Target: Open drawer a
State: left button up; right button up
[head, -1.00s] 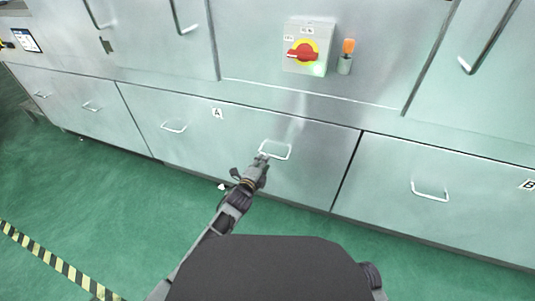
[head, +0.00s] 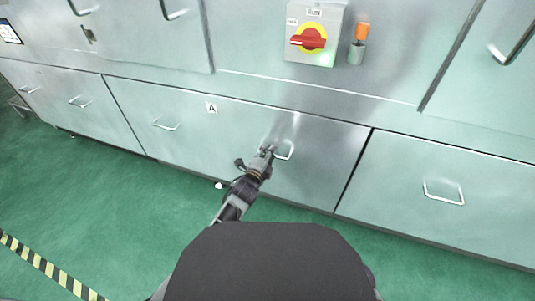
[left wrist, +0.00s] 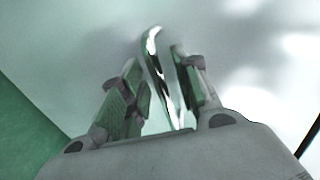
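Drawer A (head: 225,136) is a wide pale metal front marked with an "A" label (head: 212,108). It looks shut, level with the fronts beside it. It has a left handle (head: 165,127) and a right handle (head: 284,155), both bent metal bars. My left gripper (head: 268,149) is at the left part of the right handle. In the left wrist view the shiny handle bar (left wrist: 156,55) runs between the two parted fingers of my left gripper (left wrist: 160,85). The bar lies nearer the right finger, with a gap on the left. My right gripper is not in view.
Another drawer front (head: 440,165) adjoins on the right. The green floor (head: 110,210) before the cabinet is largely clear, with a striped line (head: 50,268) at lower left.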

pick_arm(q)
jog(key=shift+c, duration=0.5)
grip_shut()
jog(key=shift+s, duration=0.1)
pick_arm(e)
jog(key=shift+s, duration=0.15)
